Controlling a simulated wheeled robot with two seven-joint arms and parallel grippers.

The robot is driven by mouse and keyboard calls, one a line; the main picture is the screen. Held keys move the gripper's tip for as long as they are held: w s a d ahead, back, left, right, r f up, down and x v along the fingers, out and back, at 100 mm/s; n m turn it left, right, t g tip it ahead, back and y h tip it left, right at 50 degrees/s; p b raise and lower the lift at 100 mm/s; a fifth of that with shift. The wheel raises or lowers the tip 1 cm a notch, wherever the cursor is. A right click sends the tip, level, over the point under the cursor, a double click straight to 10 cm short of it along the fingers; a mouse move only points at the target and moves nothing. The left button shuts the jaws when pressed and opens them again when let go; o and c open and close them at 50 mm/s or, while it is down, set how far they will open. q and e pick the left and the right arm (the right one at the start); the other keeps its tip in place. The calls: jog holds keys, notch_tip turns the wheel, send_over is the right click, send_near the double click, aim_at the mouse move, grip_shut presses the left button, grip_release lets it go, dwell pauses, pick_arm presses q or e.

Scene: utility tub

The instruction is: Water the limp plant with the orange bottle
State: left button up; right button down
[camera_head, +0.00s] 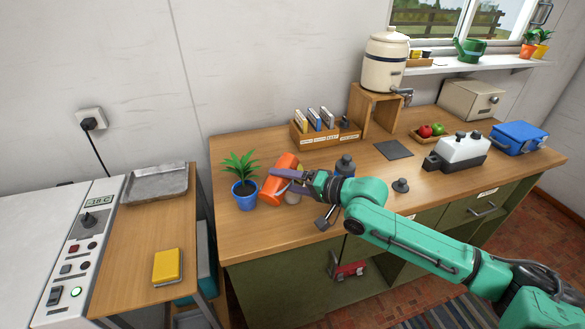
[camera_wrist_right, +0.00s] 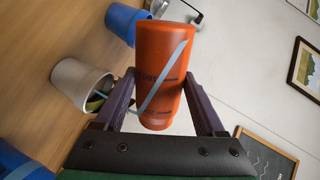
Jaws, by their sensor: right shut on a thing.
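My right gripper (camera_head: 283,178) is shut on the orange bottle (camera_head: 280,170), which it holds tilted over the left end of the wooden counter. In the right wrist view the bottle (camera_wrist_right: 163,65) sits between both purple fingers and has a pale blue stripe. A beige pot (camera_head: 292,198) stands close by, mostly hidden behind my gripper. In the wrist view this pot (camera_wrist_right: 72,84) shows a little yellow-green inside; its plant is hardly visible. A blue pot (camera_head: 244,199) with an upright green plant (camera_head: 240,167) stands just left of the bottle. My left gripper is not in view.
A book rack (camera_head: 322,137) stands behind, with a beige dispenser (camera_head: 386,60) on a wooden stand to its right. A white device (camera_head: 462,152) and blue box (camera_head: 518,137) stand further right. A yellow block (camera_head: 167,266) lies on the left side table.

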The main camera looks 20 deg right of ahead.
jog(key=shift+s+d+r, duration=0.15)
jog(key=shift+s+d, duration=0.05)
jog(key=shift+d, duration=0.05)
jog(key=shift+w+a, duration=0.3)
jog(key=shift+a, duration=0.05)
jog(key=shift+s+d+r+m, duration=0.1)
jog(key=shift+s+d+m, duration=0.2)
jog(key=shift+d, duration=0.05)
jog(key=shift+w+a, duration=0.3)
jog(key=shift+s+d+r, duration=0.1)
jog(key=shift+s+d, duration=0.2)
jog(key=shift+d, duration=0.05)
jog(key=shift+w+a, duration=0.35)
jog(key=shift+s+d+r+p, duration=0.1)
jog(key=shift+s+d+p, duration=0.2)
jog(key=shift+d, duration=0.05)
jog(key=shift+w+a, duration=0.3)
jog(key=shift+a, duration=0.05)
jog(key=shift+s, duration=0.1)
